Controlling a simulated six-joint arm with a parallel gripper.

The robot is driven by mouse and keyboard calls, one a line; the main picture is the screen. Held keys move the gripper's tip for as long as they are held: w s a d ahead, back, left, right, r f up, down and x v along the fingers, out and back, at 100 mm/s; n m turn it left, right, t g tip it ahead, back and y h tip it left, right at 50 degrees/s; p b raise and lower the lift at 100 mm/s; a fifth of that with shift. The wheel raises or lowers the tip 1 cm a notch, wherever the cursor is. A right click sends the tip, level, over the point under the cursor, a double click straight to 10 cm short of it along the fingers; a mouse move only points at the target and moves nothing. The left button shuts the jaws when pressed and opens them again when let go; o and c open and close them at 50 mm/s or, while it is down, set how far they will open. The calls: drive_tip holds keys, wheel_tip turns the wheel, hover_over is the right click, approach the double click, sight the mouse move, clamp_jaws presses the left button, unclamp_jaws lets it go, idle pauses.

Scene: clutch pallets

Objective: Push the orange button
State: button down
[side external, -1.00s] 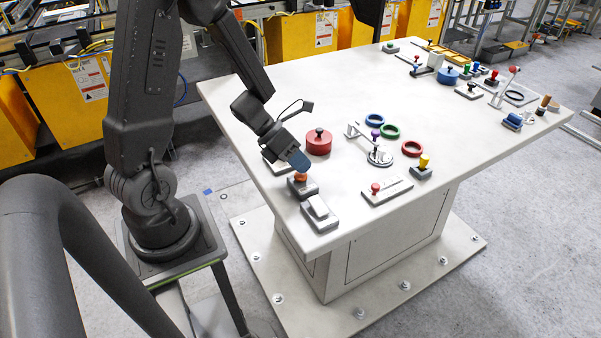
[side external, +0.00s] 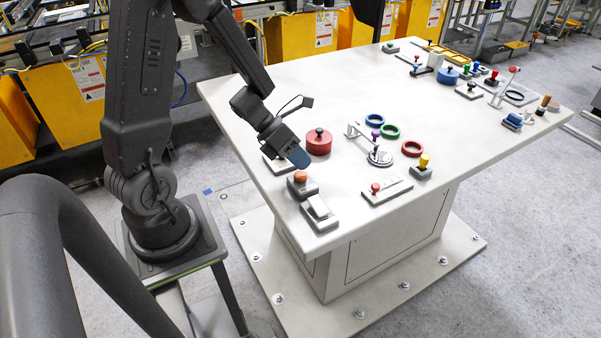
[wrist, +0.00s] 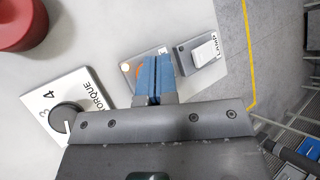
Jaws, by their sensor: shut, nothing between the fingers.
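The orange button (side external: 300,176) sits on a small grey base (side external: 302,188) near the table's front left edge. My gripper (side external: 299,158), with blue fingers, is just above and behind the button in the side view, with a small gap between them. In the wrist view the fingers of my gripper (wrist: 153,78) are pressed together and empty. They cover most of the button there; only an orange arc (wrist: 139,72) shows at their left side.
A grey box with a white rocker switch (side external: 318,206) stands right beside the button's base. A torque dial (wrist: 66,116) is on the other side. A red cylinder with a black knob (side external: 319,142) stands behind. Coloured rings and a red-knobbed slider (side external: 376,188) are further right.

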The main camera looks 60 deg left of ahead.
wheel_tip(320, 180, up, 6)
idle(0.9)
drive_tip(key=shift+w+r, duration=0.1)
wheel_tip(320, 180, up, 12)
drive_tip(key=n+t+y, duration=0.3)
drive_tip(key=n+y, duration=0.8)
drive_tip(key=n, duration=1.8)
hover_over(301, 173)
drive_tip(key=s, duration=0.3)
drive_tip(key=s+d+n+g+h, duration=0.3)
drive_tip(key=s+d+n+h, duration=0.1)
drive_tip(key=s+d+n, duration=0.3)
drive_tip(key=shift+s+d+n+g, duration=0.3)
drive_tip(key=shift+s+d, duration=0.35)
drive_tip(key=shift+s, duration=0.1)
